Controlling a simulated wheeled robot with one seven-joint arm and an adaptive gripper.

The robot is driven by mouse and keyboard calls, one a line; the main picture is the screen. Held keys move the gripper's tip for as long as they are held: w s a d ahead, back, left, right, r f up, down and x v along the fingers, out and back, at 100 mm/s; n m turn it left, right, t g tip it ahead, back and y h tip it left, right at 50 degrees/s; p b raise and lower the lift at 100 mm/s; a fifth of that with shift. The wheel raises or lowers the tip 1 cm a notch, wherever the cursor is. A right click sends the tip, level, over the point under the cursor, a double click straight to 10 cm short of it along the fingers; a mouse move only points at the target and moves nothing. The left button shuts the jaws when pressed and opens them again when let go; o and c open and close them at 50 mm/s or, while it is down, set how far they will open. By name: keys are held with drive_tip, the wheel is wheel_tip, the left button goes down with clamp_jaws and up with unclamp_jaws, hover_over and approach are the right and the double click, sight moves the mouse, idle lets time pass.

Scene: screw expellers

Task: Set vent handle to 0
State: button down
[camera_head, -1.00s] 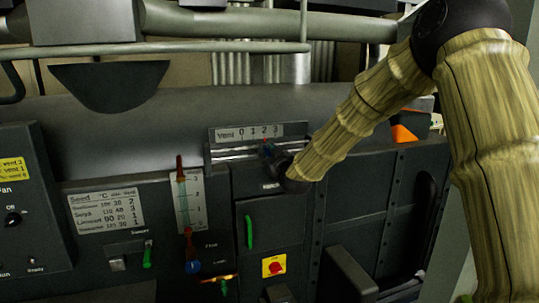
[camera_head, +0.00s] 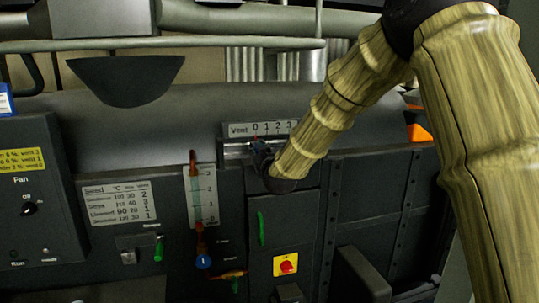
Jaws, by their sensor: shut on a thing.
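The vent scale (camera_head: 264,129), a pale plate reading "Vent 0 1 2 3", is on the machine front near the middle of the head view. The slide rail (camera_head: 236,149) runs just below it. My gripper (camera_head: 259,151) is at this rail, below the 0 mark or just right of it. It is shut on the vent handle, which is mostly hidden behind the gripper and wrist. Small blue and red bits show at the fingertips. The exact handle position against the scale is hard to read.
A seed chart (camera_head: 121,203) and a vertical gauge (camera_head: 202,195) with a red-brown pointer are left of my gripper. A green handle (camera_head: 261,228) and a red knob on yellow (camera_head: 286,264) are below. A fan panel (camera_head: 35,200) stands at far left. A pipe crosses above.

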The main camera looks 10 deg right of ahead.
drive_tip(key=shift+a, duration=0.15)
drive_tip(key=c, duration=1.3)
unclamp_jaws()
drive_tip(key=shift+a, duration=0.2)
drive_tip(key=shift+o, duration=0.2)
drive_tip(key=shift+d, duration=0.2)
drive_tip(key=shift+s, duration=0.2)
drive_tip(key=s, duration=1.1)
drive_tip(key=shift+s+d, duration=0.15)
drive_tip(key=shift+s, duration=0.2)
